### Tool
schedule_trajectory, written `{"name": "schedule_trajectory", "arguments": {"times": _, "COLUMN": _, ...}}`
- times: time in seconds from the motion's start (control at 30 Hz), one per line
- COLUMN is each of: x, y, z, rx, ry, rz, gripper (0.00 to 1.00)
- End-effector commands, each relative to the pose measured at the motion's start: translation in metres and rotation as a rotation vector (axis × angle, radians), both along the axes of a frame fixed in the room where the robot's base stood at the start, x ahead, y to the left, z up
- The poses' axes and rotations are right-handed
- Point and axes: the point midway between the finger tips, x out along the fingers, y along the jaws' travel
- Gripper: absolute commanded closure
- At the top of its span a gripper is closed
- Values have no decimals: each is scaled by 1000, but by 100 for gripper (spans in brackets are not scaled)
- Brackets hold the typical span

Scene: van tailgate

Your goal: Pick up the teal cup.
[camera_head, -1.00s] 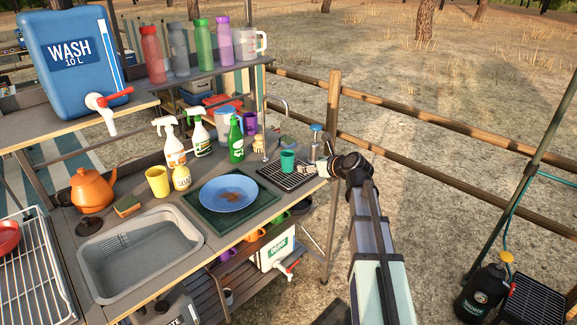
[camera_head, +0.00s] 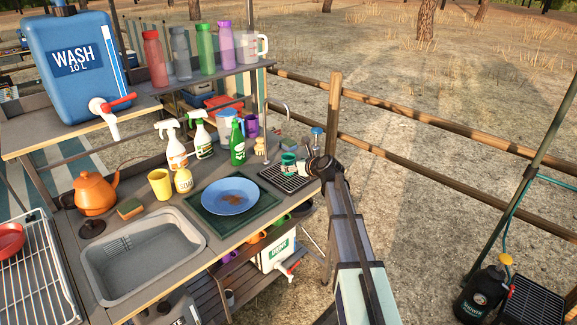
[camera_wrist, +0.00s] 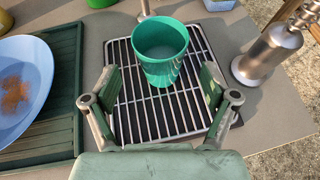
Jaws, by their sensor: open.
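The teal cup (camera_head: 288,159) stands upright on a dark drain rack (camera_head: 270,178) at the right end of the counter. In the wrist view the cup (camera_wrist: 160,52) is on the far part of the rack (camera_wrist: 150,118). My gripper (camera_head: 294,168) is beside the cup in the head view. In the wrist view my gripper (camera_wrist: 159,85) is open, with one finger on each side of the rack. The cup is centred ahead of the gap between the fingers, and its lower part is close to the fingertip line. I cannot tell whether any finger touches it.
A metal pump bottle (camera_wrist: 268,52) stands close to the right of the rack. A blue plate (camera_wrist: 22,85) on a green tray (camera_wrist: 62,130) is to the left. A metal post (camera_wrist: 146,8) rises behind the cup. A green bottle (camera_head: 237,145) stands farther left.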

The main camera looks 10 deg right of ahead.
Motion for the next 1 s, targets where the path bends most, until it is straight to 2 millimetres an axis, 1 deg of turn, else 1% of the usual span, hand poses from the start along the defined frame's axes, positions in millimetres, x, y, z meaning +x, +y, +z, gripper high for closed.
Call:
{"name": "schedule_trajectory", "arguments": {"times": 0.17, "x": 20, "y": 7, "z": -5, "rx": 0, "ry": 1, "rz": 1, "gripper": 15}}
{"name": "schedule_trajectory", "arguments": {"times": 0.33, "x": 39, "y": 15, "z": -15, "rx": 1, "ry": 2, "rz": 1, "gripper": 15}}
{"name": "schedule_trajectory", "arguments": {"times": 0.43, "x": 42, "y": 17, "z": -18, "rx": 1, "ry": 1, "rz": 0, "gripper": 15}}
{"name": "schedule_trajectory", "arguments": {"times": 0.63, "x": 41, "y": 17, "z": -19, "rx": 0, "ry": 0, "rz": 0, "gripper": 15}}
{"name": "schedule_trajectory", "arguments": {"times": 0.67, "x": 41, "y": 17, "z": -19, "rx": 0, "ry": 0, "rz": 0, "gripper": 25}}
{"name": "schedule_trajectory", "arguments": {"times": 0.7, "x": 41, "y": 17, "z": -19, "rx": 0, "ry": 0, "rz": 0, "gripper": 40}}
{"name": "schedule_trajectory", "arguments": {"times": 0.77, "x": 41, "y": 17, "z": -19, "rx": 0, "ry": 0, "rz": 0, "gripper": 61}}
{"name": "schedule_trajectory", "arguments": {"times": 0.8, "x": 41, "y": 17, "z": -19, "rx": 0, "ry": 0, "rz": 0, "gripper": 75}}
{"name": "schedule_trajectory", "arguments": {"times": 0.83, "x": 41, "y": 17, "z": -19, "rx": 0, "ry": 0, "rz": 0, "gripper": 82}}
{"name": "schedule_trajectory", "arguments": {"times": 1.0, "x": 41, "y": 17, "z": -19, "rx": 0, "ry": 0, "rz": 0, "gripper": 82}}
